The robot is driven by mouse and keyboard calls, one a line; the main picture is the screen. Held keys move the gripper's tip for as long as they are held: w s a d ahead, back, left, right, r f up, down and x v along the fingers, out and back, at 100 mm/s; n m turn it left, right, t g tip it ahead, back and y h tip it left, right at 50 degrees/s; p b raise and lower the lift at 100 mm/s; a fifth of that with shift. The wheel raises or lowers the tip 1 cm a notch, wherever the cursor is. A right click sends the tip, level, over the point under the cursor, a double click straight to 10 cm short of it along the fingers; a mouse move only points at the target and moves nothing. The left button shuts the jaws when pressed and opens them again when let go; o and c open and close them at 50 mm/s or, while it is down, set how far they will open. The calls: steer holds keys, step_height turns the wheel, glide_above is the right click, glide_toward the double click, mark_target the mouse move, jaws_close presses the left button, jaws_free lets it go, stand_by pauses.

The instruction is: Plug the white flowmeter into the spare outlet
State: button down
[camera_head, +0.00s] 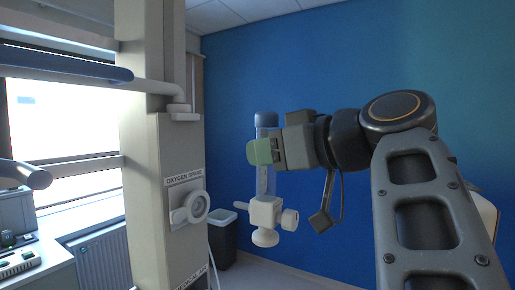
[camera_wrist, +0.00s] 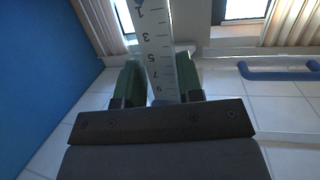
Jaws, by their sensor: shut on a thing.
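The white flowmeter (camera_head: 264,212) has a clear tube, a blue-grey top and a white valve body with a knob at its lower end. It hangs upright in my gripper (camera_head: 262,152), whose green-padded fingers are shut around its tube. In the wrist view the numbered tube (camera_wrist: 158,45) stands between the two green fingers (camera_wrist: 160,85). The spare outlet (camera_head: 196,206) is a round white fitting on the column, under a label reading "OXYGEN SPARE" (camera_head: 184,179). The flowmeter is to the right of the outlet in the head view, with a visible gap between them.
Below the outlet is a partly cut-off label. A dark bin (camera_head: 222,240) stands on the floor behind. A desk with equipment (camera_head: 22,262) is at lower left. The blue wall side is clear.

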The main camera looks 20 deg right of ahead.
steer(key=w+a+f, duration=0.1)
steer(key=w, duration=0.1)
steer(key=w+a+f, duration=0.1)
steer(key=w+a, duration=0.1)
steer(key=shift+f, duration=0.1)
steer(key=shift+r+x, duration=0.1)
steer(key=shift+x, duration=0.55)
steer(key=shift+r+x, duration=0.15)
steer(key=shift+x, duration=0.5)
steer(key=shift+a, duration=0.25)
steer(key=shift+s+d+f+b, duration=0.1)
steer(key=shift+s+b, duration=0.05)
steer(key=shift+b, duration=0.4)
stand_by(0.6)
steer(key=shift+w+a, duration=0.6)
steer(key=shift+w, duration=0.25)
steer(key=shift+w+a, duration=0.6)
steer(key=shift+w, duration=0.2)
stand_by(3.1)
